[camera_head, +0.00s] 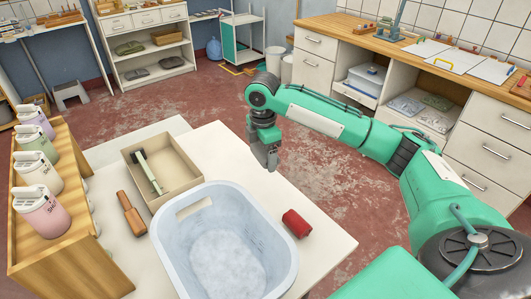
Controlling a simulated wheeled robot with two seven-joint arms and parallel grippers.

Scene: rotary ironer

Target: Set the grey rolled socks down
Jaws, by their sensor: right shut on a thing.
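My right gripper (268,162) points down above the far right part of the white table (325,247). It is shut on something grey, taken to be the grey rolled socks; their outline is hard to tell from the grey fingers. A red roll (297,223) lies on the table, right of a pale blue basin (275,246). My left gripper is out of view.
A shallow beige box (187,186) with a green-handled tool stands behind the basin. A brown wooden-handled tool (131,214) lies left of it. A wooden rack (52,262) with several labelled bottles stands at the left. The table's far right corner looks clear.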

